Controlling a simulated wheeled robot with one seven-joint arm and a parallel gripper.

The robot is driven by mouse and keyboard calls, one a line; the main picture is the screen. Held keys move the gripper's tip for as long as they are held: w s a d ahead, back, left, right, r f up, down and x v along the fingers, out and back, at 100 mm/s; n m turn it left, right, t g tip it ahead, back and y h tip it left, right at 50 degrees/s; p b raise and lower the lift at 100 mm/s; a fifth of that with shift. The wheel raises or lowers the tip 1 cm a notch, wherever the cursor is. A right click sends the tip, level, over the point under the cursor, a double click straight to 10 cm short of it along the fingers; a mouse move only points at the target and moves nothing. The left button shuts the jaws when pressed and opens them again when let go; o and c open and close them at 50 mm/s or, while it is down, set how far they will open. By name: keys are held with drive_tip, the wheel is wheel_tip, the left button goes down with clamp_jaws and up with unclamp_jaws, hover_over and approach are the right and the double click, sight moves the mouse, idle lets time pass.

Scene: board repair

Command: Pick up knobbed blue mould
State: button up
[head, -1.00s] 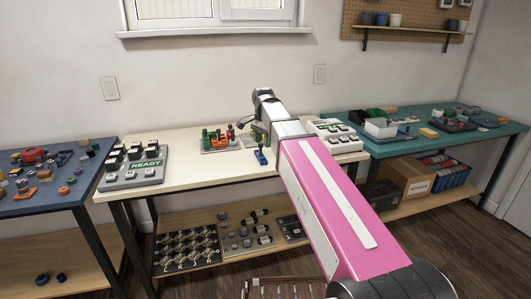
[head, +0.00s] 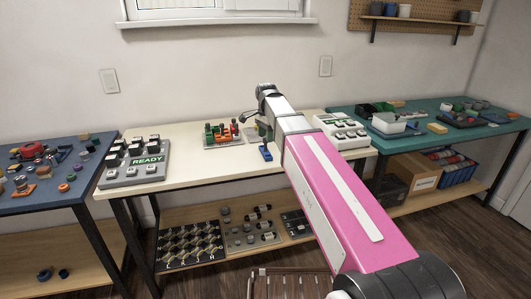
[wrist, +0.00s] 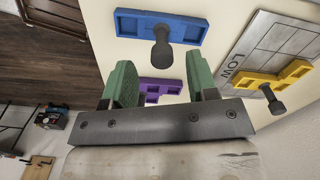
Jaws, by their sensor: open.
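The knobbed blue mould (wrist: 188,27) lies on the cream table at the top of the wrist view, a flat blue bar with recesses and a dark upright knob. It also shows as a small blue piece in the head view (head: 265,153), beside my arm. My gripper (wrist: 161,78) is open and empty, its two green fingers pointing toward the blue mould. The mould is beyond the fingertips and apart from them. My gripper is mostly hidden by my arm in the head view.
A purple mould (wrist: 158,90) shows between my fingers, partly hidden by the gripper. A yellow mould (wrist: 286,78) with a dark knob lies on a grey plate marked LOW (wrist: 262,45). In the head view, a READY panel (head: 133,163) stands left and a white button panel (head: 341,130) right.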

sight(265, 143)
drive_tip(key=shift+a+f, duration=0.2)
drive_tip(key=shift+f, duration=2.05)
clamp_jaws()
drive_tip(key=shift+r, duration=0.1)
